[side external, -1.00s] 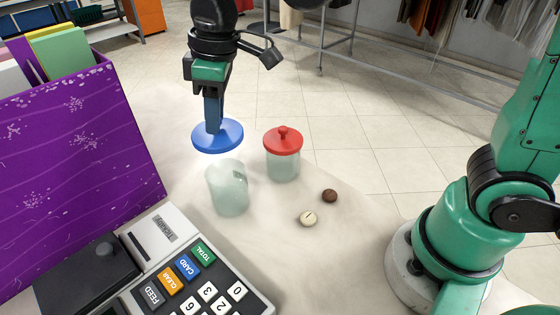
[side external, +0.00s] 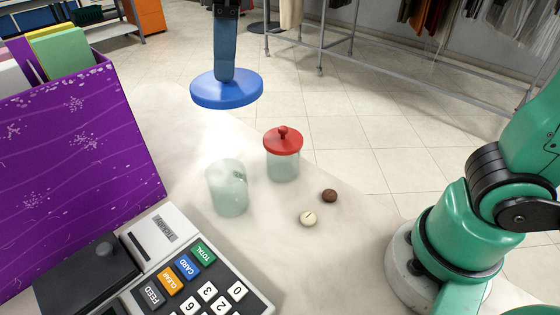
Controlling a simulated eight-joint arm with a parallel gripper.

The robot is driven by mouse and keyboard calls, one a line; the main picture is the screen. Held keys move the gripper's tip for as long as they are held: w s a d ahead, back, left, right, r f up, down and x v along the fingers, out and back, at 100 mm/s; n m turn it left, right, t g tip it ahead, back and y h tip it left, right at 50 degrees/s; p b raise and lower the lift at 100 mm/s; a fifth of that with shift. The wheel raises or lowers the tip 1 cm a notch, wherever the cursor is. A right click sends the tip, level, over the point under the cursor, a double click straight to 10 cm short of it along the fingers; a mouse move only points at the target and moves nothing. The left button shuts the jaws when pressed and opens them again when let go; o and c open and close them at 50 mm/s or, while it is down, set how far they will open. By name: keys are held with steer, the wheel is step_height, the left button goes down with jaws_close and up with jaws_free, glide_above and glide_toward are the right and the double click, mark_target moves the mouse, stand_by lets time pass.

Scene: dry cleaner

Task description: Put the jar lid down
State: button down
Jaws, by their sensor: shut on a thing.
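The blue jar lid (side external: 227,92) hangs in the air, high above the work surface. My gripper (side external: 224,72) points down and is shut on the lid; its fingertips show at the lid's top, and the upper part of the gripper is out of the picture. A frosted glass jar (side external: 228,188) stands open on the surface below the lid. A second jar (side external: 283,166) stands to its right with a red lid (side external: 283,141) on it.
A brown button-like disc (side external: 329,196) and a cream one (side external: 308,218) lie on the pale surface (side external: 262,250) right of the jars. A cash register (side external: 190,275) stands in front. A purple box (side external: 80,165) holding folders stands at left.

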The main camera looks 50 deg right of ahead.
steer(key=s+f+n, duration=0.3)
steer(key=s+f, duration=0.2)
steer(key=s, duration=0.3)
step_height(320, 180, down, 16)
steer(key=shift+a+r, duration=0.1)
steer(key=shift+f, duration=2.4)
steer(key=shift+f, duration=0.1)
steer(key=c, duration=0.7)
jaws_free()
